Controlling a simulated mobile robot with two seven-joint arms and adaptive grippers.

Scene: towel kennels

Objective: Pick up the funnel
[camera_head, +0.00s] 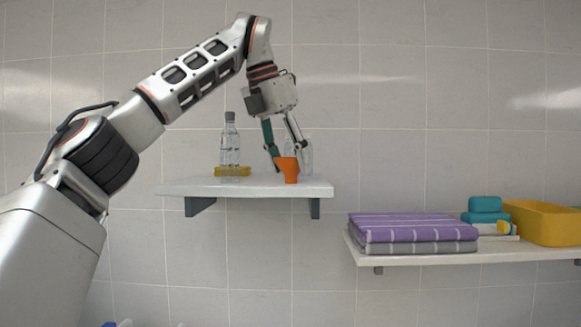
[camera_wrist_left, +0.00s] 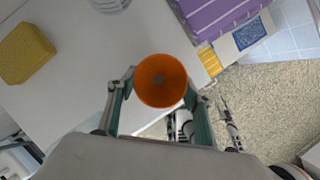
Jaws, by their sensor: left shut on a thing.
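The orange funnel (camera_head: 287,172) is upright with its wide mouth up, at the right part of the upper white shelf (camera_head: 205,188). In the left wrist view the round mouth of the funnel (camera_wrist_left: 160,80) lies between the two fingers (camera_wrist_left: 160,100). I cannot tell whether its lower end touches the shelf. My right gripper is not in view.
A clear bottle (camera_head: 230,148) and a yellow sponge (camera_head: 241,171) stand left on the shelf. A clear container (camera_head: 307,157) is close behind the gripper. A lower shelf (camera_head: 400,259) holds folded towels (camera_head: 415,227), teal soaps (camera_head: 485,204) and a yellow bin (camera_head: 545,224).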

